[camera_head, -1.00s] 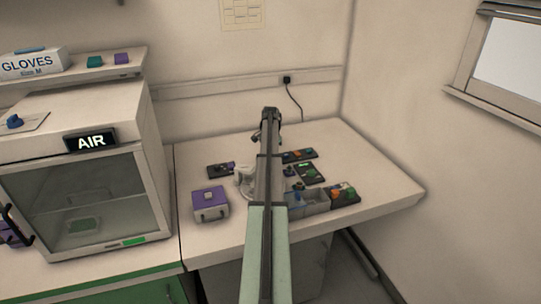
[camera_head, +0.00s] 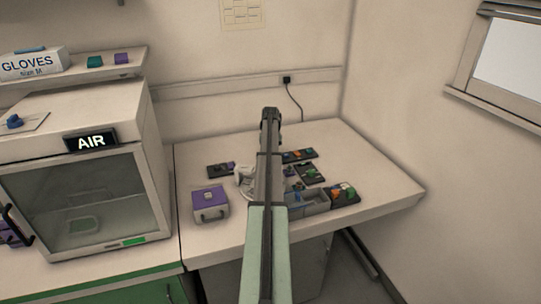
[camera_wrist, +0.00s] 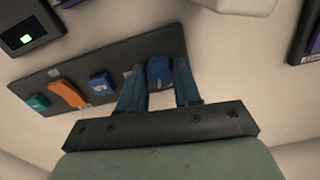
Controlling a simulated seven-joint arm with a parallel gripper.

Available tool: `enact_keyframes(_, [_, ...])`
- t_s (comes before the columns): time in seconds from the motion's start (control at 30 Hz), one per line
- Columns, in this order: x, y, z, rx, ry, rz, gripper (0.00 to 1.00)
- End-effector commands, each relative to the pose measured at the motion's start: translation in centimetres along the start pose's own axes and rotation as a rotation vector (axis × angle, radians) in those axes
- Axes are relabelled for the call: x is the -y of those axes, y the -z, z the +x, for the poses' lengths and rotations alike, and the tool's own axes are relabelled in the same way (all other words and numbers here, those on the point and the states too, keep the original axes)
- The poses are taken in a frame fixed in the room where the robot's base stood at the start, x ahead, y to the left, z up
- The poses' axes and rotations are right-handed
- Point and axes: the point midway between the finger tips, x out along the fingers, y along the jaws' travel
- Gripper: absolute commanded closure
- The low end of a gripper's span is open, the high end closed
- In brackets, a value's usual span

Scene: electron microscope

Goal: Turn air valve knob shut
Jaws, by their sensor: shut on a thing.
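In the wrist view, a blue knob (camera_wrist: 159,73) stands on a long black panel (camera_wrist: 100,62). My gripper (camera_wrist: 158,80) has one blue finger on each side of this knob and is shut on it. Teal, orange and blue controls sit in a row on the same panel, left of the knob. In the head view my arm hides the gripper and what it holds. No label naming the held knob as the air valve is readable. Another blue knob (camera_head: 14,121) sits on a plate on top of the cabinet with the lit AIR sign (camera_head: 91,141).
Several control panels lie close together on the bench, including the back right one (camera_head: 299,156) and the front right one (camera_head: 344,195). A grey tray (camera_head: 312,204) and a purple-topped box (camera_head: 210,204) stand near the front. The bench's right end is clear.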

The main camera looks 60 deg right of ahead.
Motion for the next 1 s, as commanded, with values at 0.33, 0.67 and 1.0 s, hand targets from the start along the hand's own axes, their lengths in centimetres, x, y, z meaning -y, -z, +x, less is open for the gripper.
enact_keyframes(0.33, [0.00, 0.08, -0.05, -0.001, 0.000, -0.249, 0.98])
enact_keyframes(0.67, [0.01, 0.09, -0.05, -0.002, -0.001, -0.359, 0.98])
enact_keyframes(1.0, [0.01, 0.10, -0.06, -0.002, -0.001, -0.375, 0.98])
